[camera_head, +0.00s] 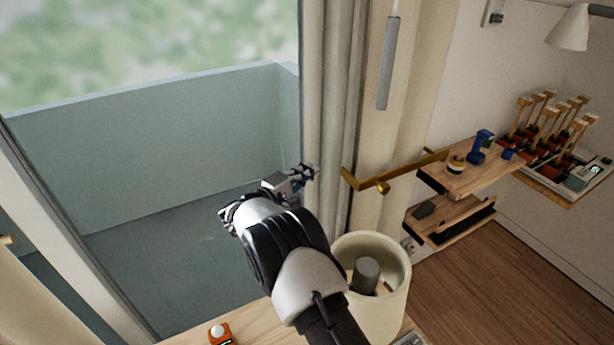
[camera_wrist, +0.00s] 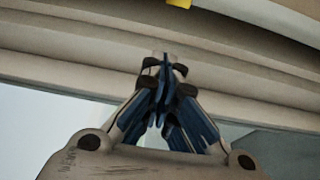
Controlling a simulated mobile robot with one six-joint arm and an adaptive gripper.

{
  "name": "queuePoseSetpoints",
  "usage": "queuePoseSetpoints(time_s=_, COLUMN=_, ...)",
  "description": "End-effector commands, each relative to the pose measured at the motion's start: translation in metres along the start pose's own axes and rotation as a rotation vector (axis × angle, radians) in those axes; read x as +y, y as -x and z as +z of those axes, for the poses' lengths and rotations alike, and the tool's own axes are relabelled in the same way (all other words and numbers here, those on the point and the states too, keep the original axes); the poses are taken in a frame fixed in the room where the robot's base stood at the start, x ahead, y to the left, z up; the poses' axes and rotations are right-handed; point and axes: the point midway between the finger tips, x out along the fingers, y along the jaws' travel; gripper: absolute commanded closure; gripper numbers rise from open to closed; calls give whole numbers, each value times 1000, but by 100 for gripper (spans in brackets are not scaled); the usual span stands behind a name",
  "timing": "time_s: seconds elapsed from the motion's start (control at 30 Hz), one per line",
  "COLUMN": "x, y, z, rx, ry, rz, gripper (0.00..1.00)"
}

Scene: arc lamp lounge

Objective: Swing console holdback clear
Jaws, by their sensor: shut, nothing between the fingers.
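The console holdback is a brass bar (camera_head: 400,171) with an upturned hook end and a small round knob, in front of the curtain (camera_head: 338,100) at the right of the window in the head view. Its far end reaches the wooden console shelf (camera_head: 474,166). My gripper (camera_head: 312,172) is left of the hook end, apart from it in the picture, by the curtain's edge. In the wrist view my gripper (camera_wrist: 165,68) has its fingertips together and holds nothing. A small yellow piece (camera_wrist: 179,3) at the top edge of the wrist view may be the holdback.
A cream round bin (camera_head: 401,265) with a grey cylinder (camera_head: 366,275) stands below the holdback. Blue and yellow items sit on the console shelf. A grey hanging rod (camera_head: 388,64) is above. An orange device (camera_head: 220,333) lies on the wooden surface at the bottom.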

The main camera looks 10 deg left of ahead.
Motion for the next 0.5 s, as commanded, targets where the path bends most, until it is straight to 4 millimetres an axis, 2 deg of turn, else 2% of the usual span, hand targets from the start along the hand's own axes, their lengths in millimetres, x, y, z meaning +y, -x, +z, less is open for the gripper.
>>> queuePoseSetpoints(time_s=0.1, x=-3, y=-26, z=1, rx=-3, ry=-1, rz=0, gripper=100)
queuePoseSetpoints(time_s=0.37, x=-3, y=-69, z=1, rx=-2, ry=-2, rz=0, gripper=100)
queuePoseSetpoints(time_s=0.5, x=0, y=-62, z=11, rx=0, ry=2, rz=0, gripper=100)
